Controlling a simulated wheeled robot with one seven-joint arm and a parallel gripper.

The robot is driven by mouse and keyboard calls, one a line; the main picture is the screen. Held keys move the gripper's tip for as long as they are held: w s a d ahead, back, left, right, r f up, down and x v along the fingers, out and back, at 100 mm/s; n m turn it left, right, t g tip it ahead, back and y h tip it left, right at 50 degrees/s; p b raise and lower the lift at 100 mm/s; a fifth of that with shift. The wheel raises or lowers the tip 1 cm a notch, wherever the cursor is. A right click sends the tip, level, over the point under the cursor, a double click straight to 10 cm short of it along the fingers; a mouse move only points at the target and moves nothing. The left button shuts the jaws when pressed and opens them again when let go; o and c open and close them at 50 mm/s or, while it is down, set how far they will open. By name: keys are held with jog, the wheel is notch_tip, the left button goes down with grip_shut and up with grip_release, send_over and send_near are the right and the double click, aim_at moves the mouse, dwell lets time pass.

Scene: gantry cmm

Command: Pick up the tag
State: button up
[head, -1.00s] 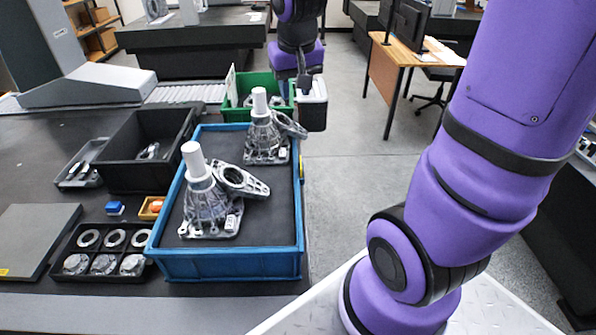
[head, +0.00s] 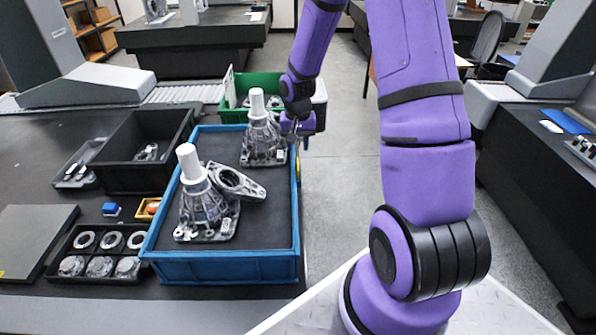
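The blue tray (head: 222,268) stands on the dark table and holds two grey metal housings, each with a white cylinder on top. A small yellow piece (head: 298,170) shows at the tray's right wall; I cannot tell whether it is the tag. Small white label-like patches also show on the housings. My gripper (head: 294,142) points down above the tray's right edge, beside the far housing (head: 262,145), and hides part of what is behind it. Its fingers are small and blurred, so I cannot tell whether they are open or shut, or whether they touch anything.
A grey flanged part (head: 238,182) leans by the near housing (head: 205,208). A green bin (head: 235,117) stands behind. Open floor lies to the right.

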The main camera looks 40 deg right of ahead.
notch_tip(320, 180, down, 9)
jog(key=shift+w+d+r, duration=0.1)
jog(key=shift+w+d, duration=0.05)
dwell(0.4)
grip_shut()
